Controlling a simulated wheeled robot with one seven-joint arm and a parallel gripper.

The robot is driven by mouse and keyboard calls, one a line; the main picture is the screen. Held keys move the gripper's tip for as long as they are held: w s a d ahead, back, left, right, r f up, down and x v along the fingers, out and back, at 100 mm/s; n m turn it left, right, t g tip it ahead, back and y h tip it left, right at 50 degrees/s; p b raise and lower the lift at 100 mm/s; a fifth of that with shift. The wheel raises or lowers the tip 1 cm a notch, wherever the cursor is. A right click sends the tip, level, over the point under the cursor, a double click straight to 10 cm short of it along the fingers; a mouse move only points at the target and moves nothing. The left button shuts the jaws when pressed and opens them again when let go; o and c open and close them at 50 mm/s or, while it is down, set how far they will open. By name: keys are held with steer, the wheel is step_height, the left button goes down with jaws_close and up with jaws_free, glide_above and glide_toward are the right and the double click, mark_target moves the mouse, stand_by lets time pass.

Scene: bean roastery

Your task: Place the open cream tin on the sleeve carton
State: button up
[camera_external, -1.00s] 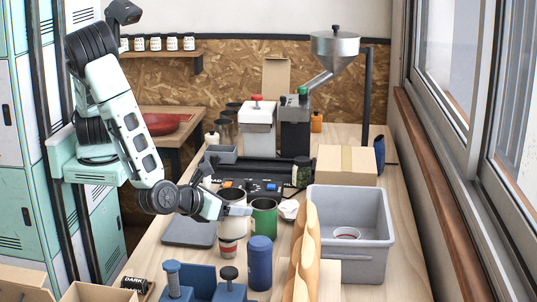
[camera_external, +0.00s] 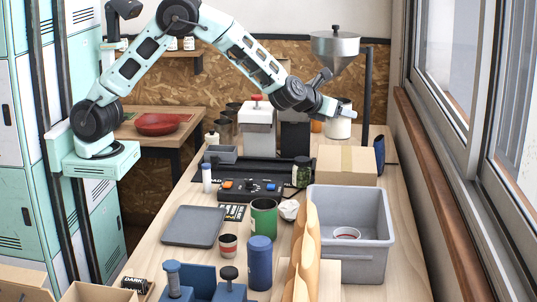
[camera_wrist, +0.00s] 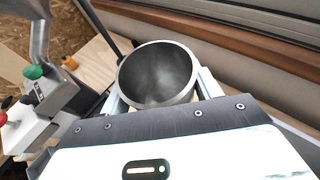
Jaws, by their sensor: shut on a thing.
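The open cream tin (camera_external: 338,129) is in my gripper (camera_external: 343,108), held up in the air at the back right of the bench in the external view. In the wrist view, my gripper's two fingers (camera_wrist: 160,98) are shut on the tin (camera_wrist: 157,75), one on each side. Its open mouth and empty grey inside face the camera. A closed brown box (camera_external: 346,165), which appears to be the sleeve carton, stands on the bench below the tin in the picture. Its top is bare. The carton cannot be made out in the wrist view.
A grey bin (camera_external: 375,246) stands in front of the carton, with a red-rimmed item inside. A grinder with a metal hopper (camera_external: 335,45) and a dark post (camera_external: 366,95) stand behind. A blue container (camera_external: 379,153) is right of the carton. A green can (camera_external: 264,217) stands nearer the front.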

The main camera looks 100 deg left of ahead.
mark_target(338, 136)
steer(key=a, duration=0.1)
steer(key=a+r, duration=0.1)
steer(key=a, duration=0.1)
step_height(338, 136, down, 5)
steer(key=shift+a+f+p, duration=0.1)
steer(key=shift+a+p, duration=0.05)
steer(key=shift+p, duration=0.45)
step_height(338, 136, down, 4)
steer(key=shift+f+p, duration=0.1)
steer(key=shift+p, duration=0.55)
steer(key=shift+f, duration=0.2)
steer(key=shift+f+b, duration=0.2)
steer(key=shift+b, duration=0.15)
steer(key=o, duration=1)
steer(key=shift+r, duration=0.1)
steer(key=shift+r, duration=0.1)
